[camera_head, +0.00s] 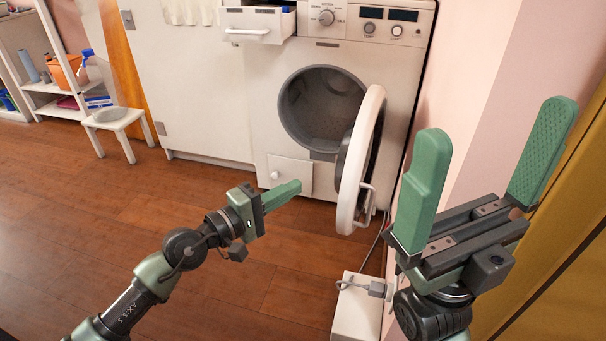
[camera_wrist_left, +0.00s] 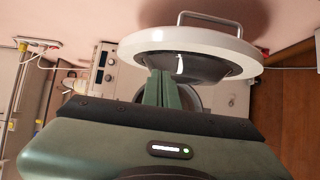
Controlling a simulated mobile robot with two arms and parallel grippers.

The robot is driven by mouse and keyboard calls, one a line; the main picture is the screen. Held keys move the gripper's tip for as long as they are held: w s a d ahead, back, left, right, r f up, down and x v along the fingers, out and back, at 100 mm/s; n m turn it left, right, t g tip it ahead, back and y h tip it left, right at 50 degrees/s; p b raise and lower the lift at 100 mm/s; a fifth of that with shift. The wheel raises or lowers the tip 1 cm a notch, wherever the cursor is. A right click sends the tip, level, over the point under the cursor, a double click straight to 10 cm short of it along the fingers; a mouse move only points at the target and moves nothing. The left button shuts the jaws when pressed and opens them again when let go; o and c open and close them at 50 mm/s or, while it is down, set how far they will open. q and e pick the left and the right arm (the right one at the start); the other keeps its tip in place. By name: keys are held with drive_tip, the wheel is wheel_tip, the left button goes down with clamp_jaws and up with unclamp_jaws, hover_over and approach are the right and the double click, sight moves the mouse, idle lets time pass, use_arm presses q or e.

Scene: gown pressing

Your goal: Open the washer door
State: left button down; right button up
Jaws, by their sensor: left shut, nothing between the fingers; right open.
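The white washer (camera_head: 408,65) stands against the back wall. Its round white door (camera_head: 357,165) is swung open to the right, showing the dark drum (camera_head: 318,108). A handle (camera_head: 366,203) is on the door's outer face. My left gripper (camera_head: 285,195) is shut and empty, in front of the washer and left of the door, apart from it in the head view. In the left wrist view its shut fingers (camera_wrist_left: 163,88) appear below the door (camera_wrist_left: 190,48), with the handle (camera_wrist_left: 210,20) at the top. My right gripper (camera_head: 485,170) is open and empty, right of the door.
The detergent drawer (camera_head: 258,24) is pulled out at the washer's upper left. A white box with a cable (camera_head: 357,308) stands on the floor below the door. A stool (camera_head: 113,117) and shelves (camera_head: 40,88) are at left. Wooden floor is clear at left.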

use_arm(q)
drive_tip(key=shift+v, duration=1.05)
drive_tip(key=shift+s+d, duration=0.2)
